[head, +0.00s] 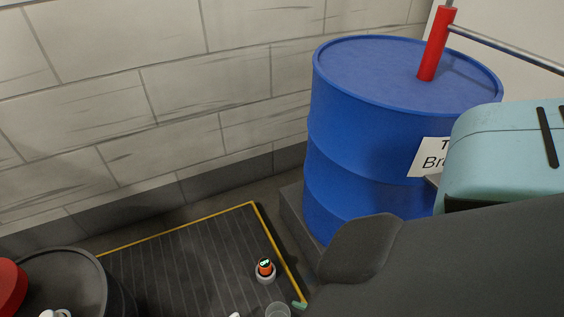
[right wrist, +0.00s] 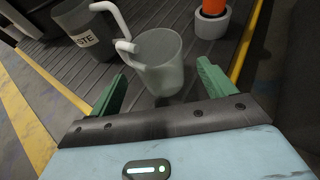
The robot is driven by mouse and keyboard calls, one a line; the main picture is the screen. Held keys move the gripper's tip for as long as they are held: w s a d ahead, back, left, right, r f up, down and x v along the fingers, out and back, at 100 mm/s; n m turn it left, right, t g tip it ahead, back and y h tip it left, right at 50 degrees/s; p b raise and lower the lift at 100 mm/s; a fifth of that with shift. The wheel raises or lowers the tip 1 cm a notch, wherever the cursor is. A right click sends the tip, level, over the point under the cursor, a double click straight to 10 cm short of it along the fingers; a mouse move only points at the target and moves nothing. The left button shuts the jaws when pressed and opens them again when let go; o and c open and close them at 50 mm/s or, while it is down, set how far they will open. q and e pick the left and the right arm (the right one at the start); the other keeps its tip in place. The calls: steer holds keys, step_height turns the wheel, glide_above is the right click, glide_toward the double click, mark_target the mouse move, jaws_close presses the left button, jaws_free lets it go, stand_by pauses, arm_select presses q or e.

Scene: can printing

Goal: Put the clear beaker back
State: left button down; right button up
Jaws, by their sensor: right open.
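The clear beaker (right wrist: 160,62) stands upright on the dark ribbed mat in the right wrist view. It looks empty, and a white handle or tube piece shows at its left rim. It is cut off at the bottom edge of the head view (head: 278,311). My right gripper (right wrist: 162,72) is open, its green fingers spread to the left and right of the beaker's near part; I cannot tell whether either touches it. A green fingertip (head: 299,305) shows in the head view beside the beaker. My left gripper is not in view.
A grey cup (right wrist: 84,27) with lettering ending in "TE" and a white handle stands left of the beaker. An orange-topped item in a white ring (head: 265,272) stands behind. A blue drum (head: 355,130) with a red pump (head: 436,45) stands right; a dark drum (head: 60,280) stands left.

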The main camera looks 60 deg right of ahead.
steer(key=p+v, duration=0.2)
steer(key=v, duration=0.5)
steer(key=shift+s+r, duration=0.15)
steer(key=shift+s, duration=0.1)
